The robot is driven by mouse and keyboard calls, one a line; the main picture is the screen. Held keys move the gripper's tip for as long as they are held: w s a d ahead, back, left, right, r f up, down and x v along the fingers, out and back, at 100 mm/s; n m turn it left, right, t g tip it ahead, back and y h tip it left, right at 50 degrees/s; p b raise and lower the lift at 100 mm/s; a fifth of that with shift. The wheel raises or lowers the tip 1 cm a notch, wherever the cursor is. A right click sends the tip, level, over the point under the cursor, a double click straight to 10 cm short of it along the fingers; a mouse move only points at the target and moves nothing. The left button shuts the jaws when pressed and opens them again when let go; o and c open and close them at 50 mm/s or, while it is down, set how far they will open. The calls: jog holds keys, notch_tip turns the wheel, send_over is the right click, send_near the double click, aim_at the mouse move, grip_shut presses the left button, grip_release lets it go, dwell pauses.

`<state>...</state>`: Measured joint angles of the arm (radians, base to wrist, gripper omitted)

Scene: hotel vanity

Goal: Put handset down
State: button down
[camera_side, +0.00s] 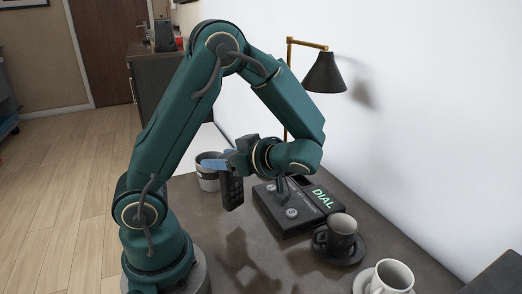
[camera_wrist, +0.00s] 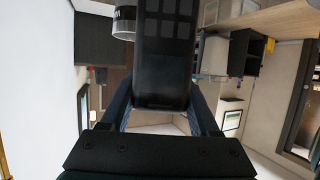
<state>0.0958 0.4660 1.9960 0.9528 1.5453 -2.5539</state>
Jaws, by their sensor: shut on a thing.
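The handset (camera_side: 231,192) is a black slab with a keypad. It hangs roughly upright in my gripper (camera_side: 218,165), above the table and to the left of the phone base. In the wrist view the dark handset (camera_wrist: 165,60) fills the upper middle, between the fingers of my gripper (camera_wrist: 163,108). My gripper is shut on it. The phone base (camera_side: 285,212) is a dark box on the table with a screen reading DIAL in green. My wrist hides part of its back, and its cradle shows only in part.
A dark cup (camera_side: 341,231) on a saucer and a white cup (camera_side: 391,277) stand right of the base. A light mug (camera_side: 208,171) stands behind my gripper. A desk lamp (camera_side: 324,72) rises at the back near the wall. The table (camera_side: 222,238) in front is clear.

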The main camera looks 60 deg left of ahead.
aim_at(232, 192)
jog(key=shift+f, duration=2.05)
jog(key=shift+f, duration=0.15)
jog(key=shift+c, duration=0.6)
grip_release()
